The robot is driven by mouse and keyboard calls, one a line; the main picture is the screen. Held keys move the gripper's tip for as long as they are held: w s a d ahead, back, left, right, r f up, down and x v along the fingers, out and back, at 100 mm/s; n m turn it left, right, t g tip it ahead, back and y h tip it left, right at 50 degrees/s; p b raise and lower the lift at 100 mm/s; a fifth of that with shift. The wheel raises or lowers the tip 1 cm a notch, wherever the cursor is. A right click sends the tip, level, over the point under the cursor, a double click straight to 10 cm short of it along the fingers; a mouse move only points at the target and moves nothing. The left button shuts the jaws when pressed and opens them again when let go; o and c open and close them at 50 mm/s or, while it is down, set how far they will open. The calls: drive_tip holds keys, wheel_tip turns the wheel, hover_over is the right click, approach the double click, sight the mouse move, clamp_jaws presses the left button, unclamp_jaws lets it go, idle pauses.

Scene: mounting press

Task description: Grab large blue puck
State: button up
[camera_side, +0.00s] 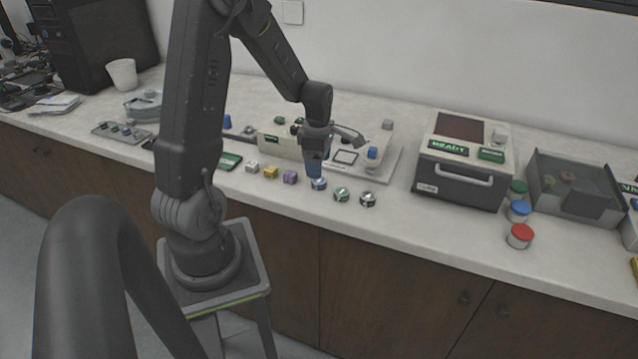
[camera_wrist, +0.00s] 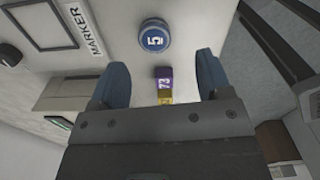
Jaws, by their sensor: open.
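The large blue puck (camera_side: 319,184) lies on the counter near its front edge, in the row of small parts. In the wrist view the blue puck (camera_wrist: 153,36) shows a "5" on its pale face. My gripper (camera_side: 315,170) points down just above it in the side view. In the wrist view my gripper (camera_wrist: 160,64) has its two blue fingers apart with nothing held. The puck appears just beyond the fingertips there, slightly left of the middle of the gap. I cannot tell the exact height between fingertips and puck.
A green puck (camera_side: 341,194) and a dark puck (camera_side: 367,199) lie close on the right. A purple cube (camera_side: 290,177), a yellow cube (camera_side: 270,172) and a white cube (camera_side: 252,166) are on the left. A light platform (camera_side: 385,165) stands behind, and the press box (camera_side: 465,165) further right.

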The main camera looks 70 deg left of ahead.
sight(319, 183)
drive_tip(key=shift+w+a+f, duration=0.1)
drive_tip(key=shift+a+f, duration=0.05)
drive_tip(key=shift+f, duration=1.35)
drive_tip(key=shift+w+a+f, duration=0.1)
drive_tip(key=shift+f, duration=1.35)
drive_tip(key=shift+c, duration=0.2)
drive_tip(key=c, duration=1)
drive_tip(key=shift+o, duration=0.2)
drive_tip(key=shift+r, duration=0.15)
